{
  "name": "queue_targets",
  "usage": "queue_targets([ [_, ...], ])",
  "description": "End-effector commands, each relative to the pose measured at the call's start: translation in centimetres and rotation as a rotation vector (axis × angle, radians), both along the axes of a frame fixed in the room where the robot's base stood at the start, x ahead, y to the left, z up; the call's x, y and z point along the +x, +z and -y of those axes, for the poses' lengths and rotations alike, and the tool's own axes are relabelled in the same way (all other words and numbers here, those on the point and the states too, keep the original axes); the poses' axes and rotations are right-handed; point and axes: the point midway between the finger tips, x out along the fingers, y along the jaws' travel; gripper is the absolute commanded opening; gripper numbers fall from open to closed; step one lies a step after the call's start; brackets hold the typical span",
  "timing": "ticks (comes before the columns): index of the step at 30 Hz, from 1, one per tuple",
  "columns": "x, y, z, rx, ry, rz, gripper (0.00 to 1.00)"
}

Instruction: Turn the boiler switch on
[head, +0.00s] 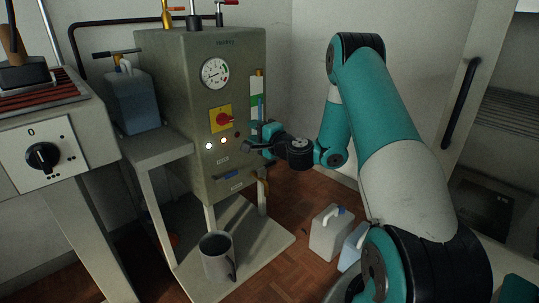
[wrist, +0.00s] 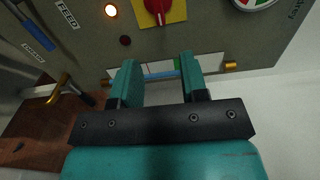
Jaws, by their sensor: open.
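The boiler (head: 232,55) is a grey-green metal cabinet. Its switch is a red rotary knob (head: 225,119) on a yellow plate, below the round gauge. The knob's handle looks roughly level in the head view. In the wrist view the red knob (wrist: 157,7) is at the top edge, partly cut off. My gripper (wrist: 160,70) is open and empty, its two teal fingers apart and pointing toward the boiler front. The knob lies beyond the fingertips, not between them. In the head view my gripper (head: 258,138) is right of and slightly below the knob.
Below are a blue feed lever (head: 232,175) and a mug (head: 216,257). Jugs (head: 330,232) stand on the floor. A counter with a black dial (head: 42,157) is left.

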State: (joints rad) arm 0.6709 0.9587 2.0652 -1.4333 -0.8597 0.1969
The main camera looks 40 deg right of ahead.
Motion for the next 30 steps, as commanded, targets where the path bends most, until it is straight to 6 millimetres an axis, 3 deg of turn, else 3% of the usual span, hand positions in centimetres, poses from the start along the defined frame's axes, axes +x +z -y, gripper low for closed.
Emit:
queue_targets([
  [1,-0.4,-0.9,0.0,-0.002,-0.001,0.002,0.40],
  [9,-4.2,-0.7,0.2,-0.002,-0.003,0.001,0.40],
  [15,-6.0,-0.4,0.2,-0.001,-0.001,0.000,0.40],
  [30,-6.4,-0.1,0.1,0.000,0.000,-0.001,0.40],
])
